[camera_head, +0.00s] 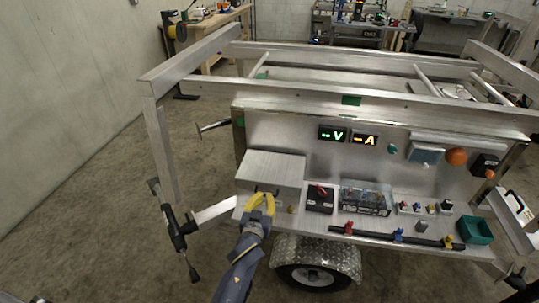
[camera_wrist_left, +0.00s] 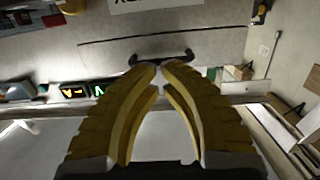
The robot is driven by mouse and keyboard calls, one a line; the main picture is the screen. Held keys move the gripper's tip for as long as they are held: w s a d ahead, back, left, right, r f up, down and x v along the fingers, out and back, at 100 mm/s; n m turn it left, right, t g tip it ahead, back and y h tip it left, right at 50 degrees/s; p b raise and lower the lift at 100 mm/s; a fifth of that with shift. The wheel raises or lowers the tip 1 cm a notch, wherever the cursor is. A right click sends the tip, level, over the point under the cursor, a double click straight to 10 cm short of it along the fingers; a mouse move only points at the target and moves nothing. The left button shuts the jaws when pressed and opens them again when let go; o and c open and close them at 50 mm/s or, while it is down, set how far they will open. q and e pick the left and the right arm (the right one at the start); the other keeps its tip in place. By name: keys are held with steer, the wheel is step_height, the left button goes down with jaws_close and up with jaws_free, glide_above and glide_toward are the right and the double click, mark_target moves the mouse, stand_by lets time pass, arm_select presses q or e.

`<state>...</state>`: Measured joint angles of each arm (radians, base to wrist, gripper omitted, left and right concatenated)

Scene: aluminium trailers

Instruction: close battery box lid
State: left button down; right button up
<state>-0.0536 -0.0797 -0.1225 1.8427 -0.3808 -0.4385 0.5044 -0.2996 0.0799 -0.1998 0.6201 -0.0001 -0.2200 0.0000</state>
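The battery box (camera_head: 270,170) is a plain silver metal box at the left end of the trailer's front shelf. A broad flat panel, seemingly its lid, faces up; I cannot tell for sure how far it stands open. A small dark handle shows low on its front, and a black bar handle (camera_wrist_left: 160,58) shows in the left wrist view, just beyond my fingertips. My left gripper (camera_head: 261,199), with yellow fingers, is in front of the box; its fingertips (camera_wrist_left: 161,66) are apart with a narrow gap and nothing visible between them. My right gripper is not in view.
The shelf carries a black box (camera_head: 320,199), a clear-covered case (camera_head: 366,200) and a green bin (camera_head: 475,230) to the right. Green and orange displays (camera_head: 348,135) are on the panel behind. A trailer wheel (camera_head: 312,276) is below.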

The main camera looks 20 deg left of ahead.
arm_select(q)
steer(key=s+f, duration=0.4)
steer(key=s, duration=0.3)
steer(key=shift+s+d+f, duration=0.15)
steer(key=shift+s, duration=0.15)
steer(key=s+d+f+m+g+h, duration=0.1)
steer(key=s+d+f+g, duration=0.15)
steer(key=f, duration=0.75)
steer(key=s+d+f+m+g, duration=0.1)
steer(key=s+f+g, duration=0.15)
steer(key=f, duration=0.75)
steer(key=s+f+m+g+h, duration=0.1)
steer(key=s+f+g, duration=0.2)
steer(key=s+f, duration=1.2)
steer(key=s+a+f+g, duration=0.2)
steer(key=s+a+f, duration=0.2)
steer(key=s, duration=0.6)
steer(key=s+a+f+g, duration=0.2)
steer(key=s+a+f, duration=0.2)
steer(key=s+f, duration=0.4)
steer(key=s+a+f+m+g+y, duration=0.1)
steer(key=s+a+f+g, duration=0.2)
steer(key=s, duration=0.9)
step_height(320, 180, down, 3)
steer(key=shift+s+a+r, duration=0.1)
steer(key=shift+s+a, duration=0.05)
steer(key=shift+a, duration=0.5)
